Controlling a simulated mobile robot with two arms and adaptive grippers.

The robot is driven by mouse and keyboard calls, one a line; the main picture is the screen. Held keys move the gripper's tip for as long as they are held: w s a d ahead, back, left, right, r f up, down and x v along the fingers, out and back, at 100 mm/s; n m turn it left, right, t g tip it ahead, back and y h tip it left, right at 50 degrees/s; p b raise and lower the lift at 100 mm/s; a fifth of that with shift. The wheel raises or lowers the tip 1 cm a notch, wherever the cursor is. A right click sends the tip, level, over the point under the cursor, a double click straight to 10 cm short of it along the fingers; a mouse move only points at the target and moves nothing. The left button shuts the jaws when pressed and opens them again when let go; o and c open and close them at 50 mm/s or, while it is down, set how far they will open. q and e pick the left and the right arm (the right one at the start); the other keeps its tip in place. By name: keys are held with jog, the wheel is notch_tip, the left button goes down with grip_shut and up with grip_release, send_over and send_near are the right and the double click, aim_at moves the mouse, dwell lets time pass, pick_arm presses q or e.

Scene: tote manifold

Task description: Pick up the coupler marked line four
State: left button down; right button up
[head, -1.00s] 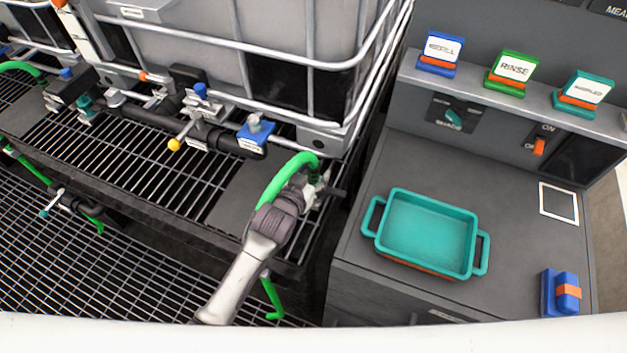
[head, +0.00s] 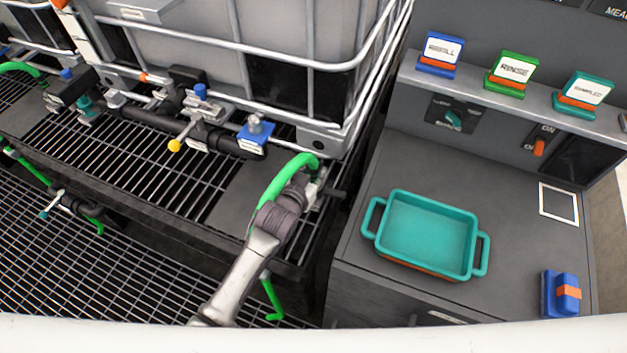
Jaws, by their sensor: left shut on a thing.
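My left gripper (head: 317,188) is at the right end of the grated platform, below the corner of the caged tank. It is shut on the end of a green hose (head: 283,175), where a coupler would sit. The gripper and wrist mostly hide that end, and I can read no line marking on it. The hose arches over my wrist, and a green length hangs below the platform edge beside my forearm. My right gripper is not in view.
A dark pipe manifold (head: 150,118) with valves and a blue tagged fitting (head: 256,133) lies left of the gripper. A grey bench at right carries a teal tray (head: 425,234), a blue block with an orange band (head: 561,294) and several upright sign blocks, including green RINSE (head: 511,73).

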aim_at(313, 166)
pick_arm(q)
jog(key=shift+r, duration=0.2)
jog(key=shift+r, duration=0.3)
notch_tip(313, 166, up, 4)
jog(key=shift+s+a+f, duration=0.1)
jog(key=shift+f, duration=0.15)
jog(key=w+a+r+b+v, duration=0.1)
jog(key=r+v, duration=0.1)
jog(key=v, duration=1.1)
jog(key=shift+w, duration=0.2)
jog(key=shift+a, duration=0.15)
